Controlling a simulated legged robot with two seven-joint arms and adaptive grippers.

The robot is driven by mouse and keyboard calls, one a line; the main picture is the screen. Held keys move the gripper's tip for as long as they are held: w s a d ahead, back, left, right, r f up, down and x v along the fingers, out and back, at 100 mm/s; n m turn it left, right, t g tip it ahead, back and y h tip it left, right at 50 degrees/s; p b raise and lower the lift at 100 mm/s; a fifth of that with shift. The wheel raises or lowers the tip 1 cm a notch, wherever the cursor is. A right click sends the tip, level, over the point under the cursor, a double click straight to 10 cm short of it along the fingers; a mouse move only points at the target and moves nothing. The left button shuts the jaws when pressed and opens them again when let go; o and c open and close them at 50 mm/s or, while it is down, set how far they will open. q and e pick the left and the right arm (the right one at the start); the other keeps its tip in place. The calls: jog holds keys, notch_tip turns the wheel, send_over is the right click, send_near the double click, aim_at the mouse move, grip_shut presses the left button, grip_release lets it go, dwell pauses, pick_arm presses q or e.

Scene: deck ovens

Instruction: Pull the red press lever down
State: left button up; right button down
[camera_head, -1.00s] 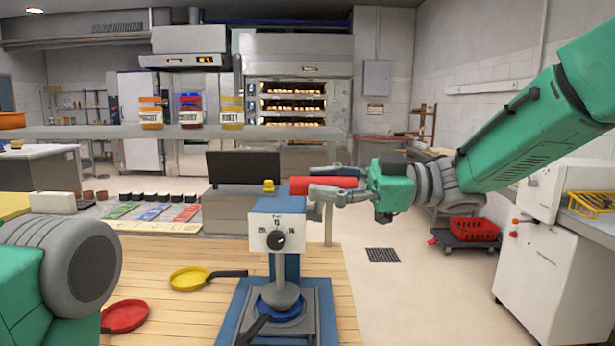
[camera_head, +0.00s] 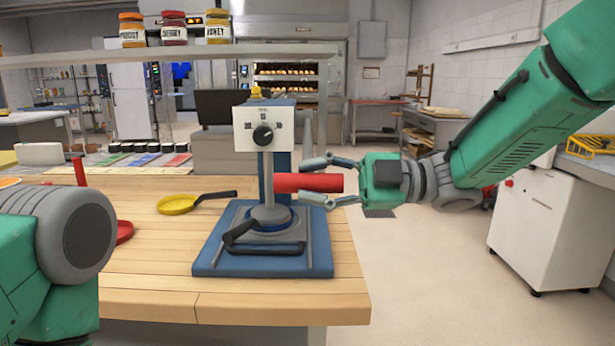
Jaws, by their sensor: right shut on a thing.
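The red press lever (camera_head: 292,183) sticks out to the right of the press column, below the level of the white dial panel (camera_head: 246,128). The press stands on a blue base (camera_head: 215,262) on the wooden table, with its round plunger (camera_head: 270,212) low over the base.
A yellow pan (camera_head: 180,204) lies left of the press, and a red pan (camera_head: 124,231) is partly hidden behind my left arm. A shelf (camera_head: 170,53) with several jars crosses behind. The table front (camera_head: 250,310) is clear. A white cabinet (camera_head: 545,225) stands at the right.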

pick_arm(q)
jog(key=shift+s+f, duration=0.1)
pick_arm(e)
jog(key=shift+w+d+f, duration=0.1)
jog(key=shift+d+f, duration=0.05)
jog(key=shift+f, duration=0.55)
jog(key=c, duration=1.3)
grip_release()
pick_arm(q)
jog(key=shift+d, duration=0.1)
pick_arm(e)
jog(key=shift+o, duration=0.2)
jog(key=shift+w, duration=0.1)
jog(key=shift+d, duration=0.1)
jog(key=shift+w+d, duration=0.1)
jog(key=shift+d, duration=0.05)
pick_arm(q)
jog(key=shift+w, duration=0.2)
pick_arm(e)
jog(key=d, duration=1.1)
jog(key=shift+r, duration=0.2)
